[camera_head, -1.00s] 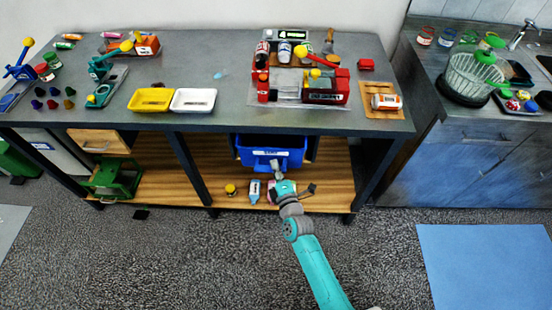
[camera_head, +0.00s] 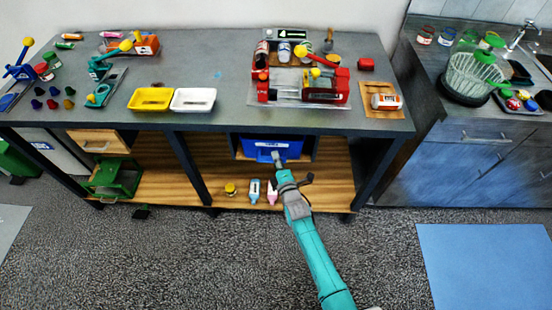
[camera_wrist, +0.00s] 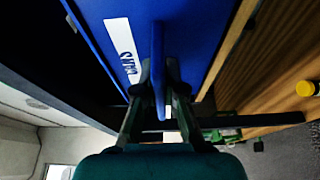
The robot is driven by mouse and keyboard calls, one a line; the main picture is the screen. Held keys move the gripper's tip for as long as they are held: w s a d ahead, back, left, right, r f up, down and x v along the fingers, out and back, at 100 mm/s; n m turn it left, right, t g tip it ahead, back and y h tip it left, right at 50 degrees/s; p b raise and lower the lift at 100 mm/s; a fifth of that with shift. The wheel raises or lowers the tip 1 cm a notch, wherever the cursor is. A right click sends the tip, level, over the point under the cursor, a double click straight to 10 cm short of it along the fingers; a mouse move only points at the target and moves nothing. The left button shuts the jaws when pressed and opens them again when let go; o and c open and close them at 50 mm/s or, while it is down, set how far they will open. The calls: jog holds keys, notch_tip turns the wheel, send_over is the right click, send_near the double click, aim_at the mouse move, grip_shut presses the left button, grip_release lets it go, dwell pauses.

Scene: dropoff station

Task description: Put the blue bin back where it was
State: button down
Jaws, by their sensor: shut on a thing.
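My gripper (camera_head: 277,158) reaches in from the front and is shut on the bin's front handle. In the wrist view the bin's blue front (camera_wrist: 190,35) with a white label fills the upper middle. My gripper's fingers (camera_wrist: 159,72) close on both sides of the blue handle.
A yellow-lidded jar (camera_head: 230,189), a blue bottle (camera_head: 254,190) and a pink bottle (camera_head: 271,192) stand on the wooden lower shelf (camera_head: 325,190) in front of the slot. A table leg (camera_head: 190,170) is to the left. Carpet in front is clear.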

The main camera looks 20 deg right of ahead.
jog(key=c, duration=1.3)
grip_release()
jog(key=shift+o, duration=0.2)
jog(key=shift+s+f, duration=0.1)
jog(key=shift+s, duration=0.05)
jog(key=s, duration=1.1)
jog(key=shift+s+d, duration=0.2)
jog(key=shift+s, duration=0.2)
